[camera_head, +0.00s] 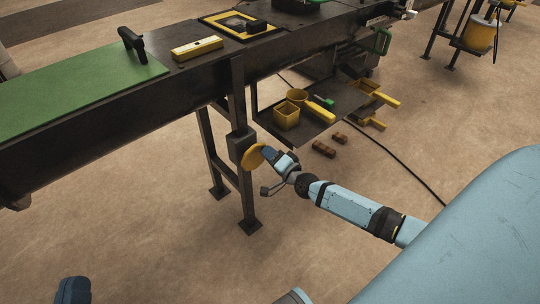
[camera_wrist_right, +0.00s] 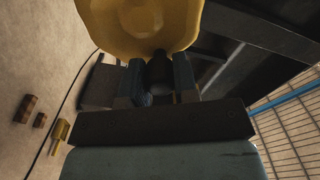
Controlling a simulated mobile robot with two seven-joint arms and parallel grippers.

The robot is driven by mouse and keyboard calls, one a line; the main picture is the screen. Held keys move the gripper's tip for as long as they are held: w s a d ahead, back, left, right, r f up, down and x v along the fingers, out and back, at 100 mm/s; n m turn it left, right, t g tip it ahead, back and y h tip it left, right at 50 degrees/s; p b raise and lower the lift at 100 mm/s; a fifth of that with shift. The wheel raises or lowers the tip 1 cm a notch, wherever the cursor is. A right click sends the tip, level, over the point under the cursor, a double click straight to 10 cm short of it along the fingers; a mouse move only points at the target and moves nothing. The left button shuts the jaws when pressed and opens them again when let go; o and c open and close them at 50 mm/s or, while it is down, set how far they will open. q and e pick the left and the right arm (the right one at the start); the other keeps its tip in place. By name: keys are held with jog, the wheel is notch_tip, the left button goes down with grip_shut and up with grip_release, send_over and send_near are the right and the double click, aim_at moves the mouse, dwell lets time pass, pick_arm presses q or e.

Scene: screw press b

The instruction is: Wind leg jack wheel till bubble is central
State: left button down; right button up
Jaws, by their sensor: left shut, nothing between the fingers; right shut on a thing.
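The yellow jack wheel (camera_head: 253,157) is mounted on a dark box on the bench leg (camera_head: 246,200). My right gripper (camera_head: 281,162) is at the wheel's right side. In the right wrist view the wheel (camera_wrist_right: 135,20) fills the top, and my right gripper (camera_wrist_right: 158,85) is shut on its dark handle knob (camera_wrist_right: 158,68). A yellow spirit level (camera_head: 197,48) lies on the bench top; its bubble is too small to read. My left gripper (camera_head: 73,290) shows partly at the bottom left edge, shut and empty, away from the bench.
A low shelf (camera_head: 285,138) holds yellow containers (camera_head: 286,115). Brown blocks (camera_head: 323,149) and a black cable lie on the floor. The floor left of the leg is clear.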

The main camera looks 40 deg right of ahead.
pick_arm(q)
jog(key=shift+a+f, duration=0.1)
pick_arm(e)
jog(key=o, duration=0.9)
pick_arm(q)
jog(key=f+p, duration=0.1)
jog(key=a+f+g+y+p, duration=0.1)
jog(key=f, duration=0.1)
jog(key=f+g+y+p, duration=0.1)
jog(key=shift+w+a+f, duration=0.2)
jog(key=shift+a+f, duration=0.05)
jog(key=shift+f, duration=0.05)
pick_arm(e)
jog(key=s, duration=0.9)
jog(key=s+d, duration=0.1)
jog(key=s, duration=0.4)
pick_arm(q)
jog(key=shift+r, duration=0.1)
jog(key=shift+s, duration=0.1)
